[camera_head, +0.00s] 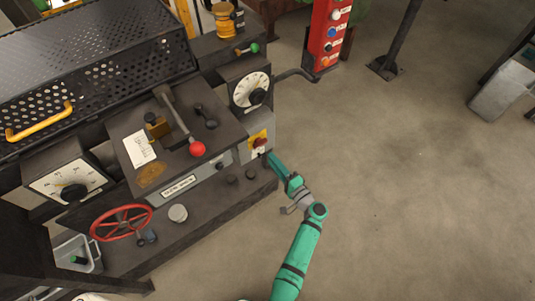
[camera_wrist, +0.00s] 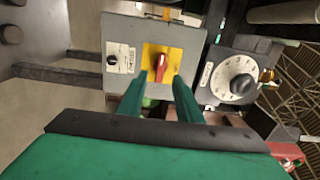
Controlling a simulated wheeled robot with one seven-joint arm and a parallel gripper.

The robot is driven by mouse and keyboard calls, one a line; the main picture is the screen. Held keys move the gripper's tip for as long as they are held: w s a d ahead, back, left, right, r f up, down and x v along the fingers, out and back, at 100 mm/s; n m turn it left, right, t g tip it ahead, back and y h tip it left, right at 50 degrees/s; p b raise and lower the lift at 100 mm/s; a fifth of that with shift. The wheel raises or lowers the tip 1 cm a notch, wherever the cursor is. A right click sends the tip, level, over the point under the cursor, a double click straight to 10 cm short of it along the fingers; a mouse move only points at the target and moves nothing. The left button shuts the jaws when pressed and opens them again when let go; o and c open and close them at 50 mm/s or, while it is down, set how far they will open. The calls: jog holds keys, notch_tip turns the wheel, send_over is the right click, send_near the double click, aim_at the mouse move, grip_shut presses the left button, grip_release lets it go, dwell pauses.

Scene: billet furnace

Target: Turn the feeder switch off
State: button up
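A red rotary switch (camera_wrist: 159,64) sits on a yellow plate on a grey box (camera_wrist: 195,42). It also shows in the head view as a red knob (camera_head: 260,142) on the right end of the console. A smaller black knob (camera_wrist: 112,59) with a white label is on the same box, left of the yellow plate. The labels are too small to read, so I cannot tell which is named feeder. My gripper (camera_wrist: 159,80) is open and empty, its two green fingers pointing at the box with the red switch between them in the picture. In the head view my gripper (camera_head: 270,158) is close to the box; contact cannot be told.
A white dial (camera_head: 251,89) is above the switch box. A red-balled lever (camera_head: 197,148) and a red handwheel (camera_head: 121,222) are on the console to the left. A red button post (camera_head: 329,35) stands behind.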

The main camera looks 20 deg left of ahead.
jog(key=shift+v, duration=1.2)
jog(key=shift+s, duration=0.1)
